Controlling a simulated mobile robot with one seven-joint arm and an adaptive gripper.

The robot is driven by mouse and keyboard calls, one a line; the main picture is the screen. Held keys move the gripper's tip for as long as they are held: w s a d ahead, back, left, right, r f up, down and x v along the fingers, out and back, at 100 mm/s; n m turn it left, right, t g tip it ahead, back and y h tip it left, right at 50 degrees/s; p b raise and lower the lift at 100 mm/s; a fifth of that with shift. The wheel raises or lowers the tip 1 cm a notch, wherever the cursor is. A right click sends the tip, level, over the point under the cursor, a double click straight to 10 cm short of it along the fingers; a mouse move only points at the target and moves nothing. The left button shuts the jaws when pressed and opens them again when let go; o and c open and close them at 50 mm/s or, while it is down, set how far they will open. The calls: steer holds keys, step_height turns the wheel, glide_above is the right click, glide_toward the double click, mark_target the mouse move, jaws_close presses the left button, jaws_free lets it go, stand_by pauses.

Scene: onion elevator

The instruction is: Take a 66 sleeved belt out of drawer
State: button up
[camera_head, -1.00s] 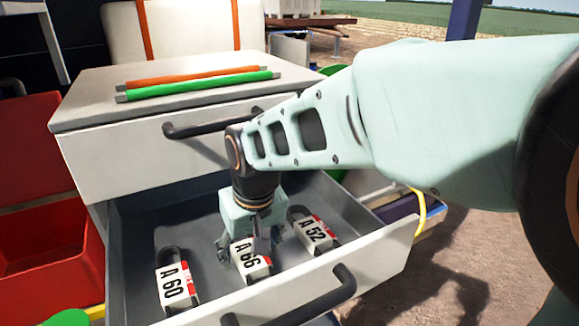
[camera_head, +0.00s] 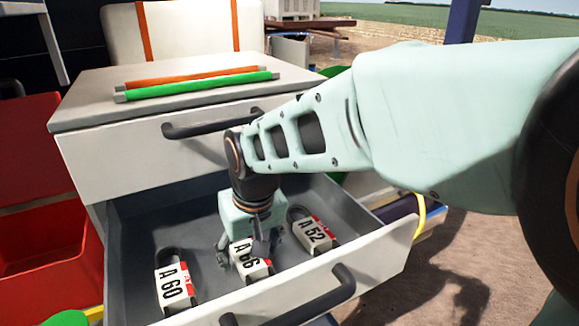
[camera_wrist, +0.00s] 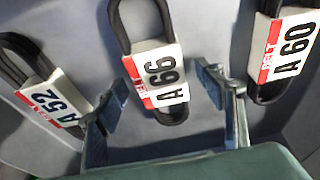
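The A 66 sleeved belt (camera_head: 252,262) lies in the open drawer (camera_head: 145,240), a black looped belt in a white and red sleeve. In the wrist view the A 66 belt (camera_wrist: 155,72) lies between the spread fingers of my gripper (camera_wrist: 164,94), which is open. In the head view my gripper (camera_head: 243,240) points down into the drawer, over the A 66 sleeve, and partly hides it. I cannot tell whether the fingers touch the sleeve.
The A 60 belt (camera_head: 174,287) lies to the left and the A 52 belt (camera_head: 314,236) to the right in the drawer. A closed drawer with a black handle (camera_head: 210,125) is above. Green (camera_head: 200,86) and orange (camera_head: 190,77) rods lie on the cabinet top. A red bin (camera_head: 50,250) stands left.

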steer(key=c, duration=1.2)
steer(key=shift+c, duration=0.4)
steer(key=shift+r, duration=0.2)
